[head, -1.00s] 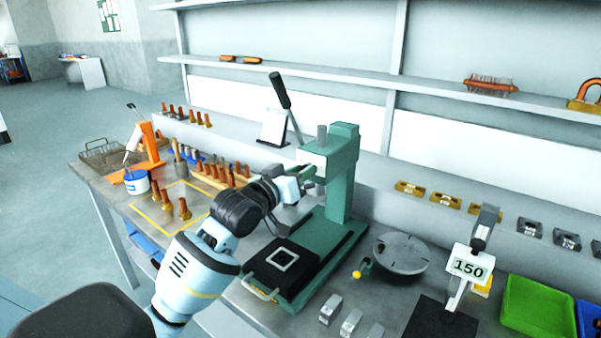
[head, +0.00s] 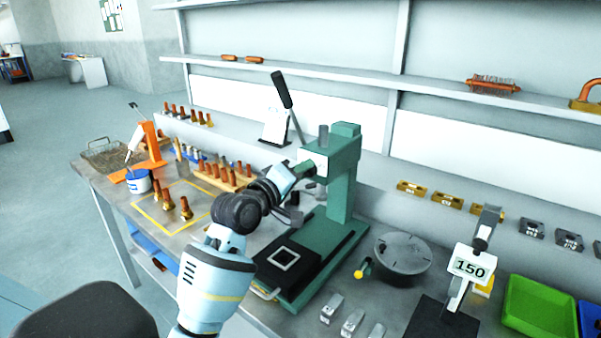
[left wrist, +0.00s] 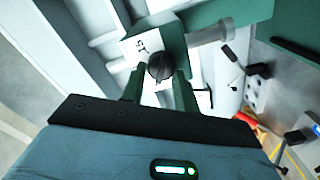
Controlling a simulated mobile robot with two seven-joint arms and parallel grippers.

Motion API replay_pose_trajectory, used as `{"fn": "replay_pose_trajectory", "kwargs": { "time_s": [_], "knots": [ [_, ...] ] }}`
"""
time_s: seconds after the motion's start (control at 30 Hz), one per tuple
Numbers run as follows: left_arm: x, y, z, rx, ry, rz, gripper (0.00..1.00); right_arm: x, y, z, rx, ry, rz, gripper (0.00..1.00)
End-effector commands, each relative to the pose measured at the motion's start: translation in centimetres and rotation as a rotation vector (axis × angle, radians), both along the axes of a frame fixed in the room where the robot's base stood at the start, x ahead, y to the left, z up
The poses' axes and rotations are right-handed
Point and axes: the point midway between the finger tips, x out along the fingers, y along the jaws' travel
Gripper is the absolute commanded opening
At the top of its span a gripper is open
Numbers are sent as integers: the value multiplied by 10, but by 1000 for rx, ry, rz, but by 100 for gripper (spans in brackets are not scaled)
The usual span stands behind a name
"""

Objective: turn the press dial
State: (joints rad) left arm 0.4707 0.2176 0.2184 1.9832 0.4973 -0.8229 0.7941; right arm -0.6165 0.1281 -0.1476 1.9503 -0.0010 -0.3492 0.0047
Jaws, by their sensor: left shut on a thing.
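The green press (head: 345,170) stands on the bench, with a long black-handled lever (head: 282,92) rising behind its head. The press dial is a small dark round knob (left wrist: 160,67) on the white-faced front of the press head in the left wrist view. My left gripper (head: 311,171) is at the front of the press head and hides most of the dial in the head view. In the left wrist view its two green fingers are on either side of the knob, shut on it. My right gripper is not in view.
A black plate with a square frame (head: 282,258) lies on the press base. A round grey disc (head: 402,252) and a stand marked 150 (head: 469,268) are to the right. Several copper-tipped pieces (head: 222,175) stand left of my arm. A green bin (head: 538,305) is at the right.

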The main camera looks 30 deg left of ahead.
Motion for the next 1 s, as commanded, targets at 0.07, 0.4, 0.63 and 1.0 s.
{"fn": "replay_pose_trajectory", "kwargs": {
  "time_s": [0.07,0.4,0.63,1.0],
  "knots": [
    [0,0,-1,-17,3,0,7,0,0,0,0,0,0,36],
    [0,0,-1,-33,4,0,7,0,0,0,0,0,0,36],
    [0,0,-1,-32,4,0,37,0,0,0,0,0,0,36],
    [0,0,0,-32,3,1,52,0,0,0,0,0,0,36]
  ]
}}
